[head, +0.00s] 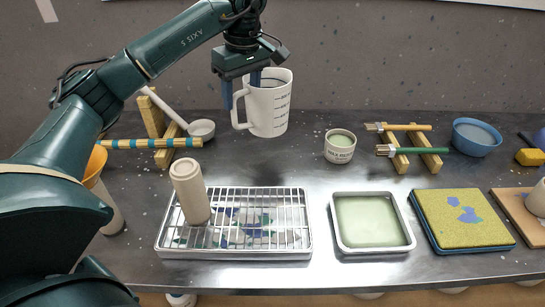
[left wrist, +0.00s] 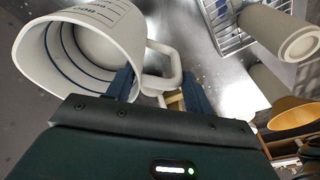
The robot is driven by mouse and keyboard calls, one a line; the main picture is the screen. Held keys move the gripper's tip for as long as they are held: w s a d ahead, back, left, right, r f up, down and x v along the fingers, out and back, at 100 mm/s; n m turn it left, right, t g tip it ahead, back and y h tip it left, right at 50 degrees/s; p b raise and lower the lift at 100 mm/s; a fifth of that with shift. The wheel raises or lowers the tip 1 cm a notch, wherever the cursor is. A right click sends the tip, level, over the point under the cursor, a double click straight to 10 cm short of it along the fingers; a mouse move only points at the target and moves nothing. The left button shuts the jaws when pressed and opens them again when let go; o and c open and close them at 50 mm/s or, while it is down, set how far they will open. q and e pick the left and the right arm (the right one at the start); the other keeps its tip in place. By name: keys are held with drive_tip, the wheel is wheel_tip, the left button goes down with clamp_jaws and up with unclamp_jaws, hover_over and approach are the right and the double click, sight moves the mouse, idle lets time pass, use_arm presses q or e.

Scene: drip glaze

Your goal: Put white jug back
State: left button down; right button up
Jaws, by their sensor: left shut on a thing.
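The white jug (head: 270,108) has dark measuring marks and is upright at the back of the steel table, left of centre. I cannot tell whether its base touches the table. My left gripper (head: 242,92) comes down from above and is shut on the jug's handle. In the left wrist view, the jug (left wrist: 85,45) shows its open mouth with dark lines inside, and its handle passes between the fingers of my left gripper (left wrist: 160,92). My right gripper is not in view.
A wire rack on a tray (head: 160,243) holds a beige cylinder (head: 190,190). A ladle (head: 202,129) and striped stick (head: 150,143) lie on a wooden stand at left. A small cup (head: 340,148), green glaze tray (head: 372,222), brushes (head: 415,151) and blue bowl (head: 475,138) lie right.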

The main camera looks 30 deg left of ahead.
sight(244, 123)
use_arm(q)
drive_tip(key=shift+w+a+f, duration=0.15)
drive_tip(key=shift+a+f, duration=0.05)
drive_tip(key=shift+f, duration=0.2)
wheel_tip(244, 123, down, 5)
drive_tip(key=shift+r, duration=0.15)
drive_tip(key=shift+f, duration=2.2)
drive_tip(key=c, duration=0.6)
unclamp_jaws()
drive_tip(key=shift+f, duration=0.1)
drive_tip(key=r, duration=0.4)
drive_tip(key=d+r, duration=0.1)
drive_tip(key=r, duration=0.3)
drive_tip(key=r+p, duration=0.1)
drive_tip(key=r, duration=0.3)
drive_tip(key=shift+s+d+r, duration=0.1)
drive_tip(key=shift+s+d, duration=0.15)
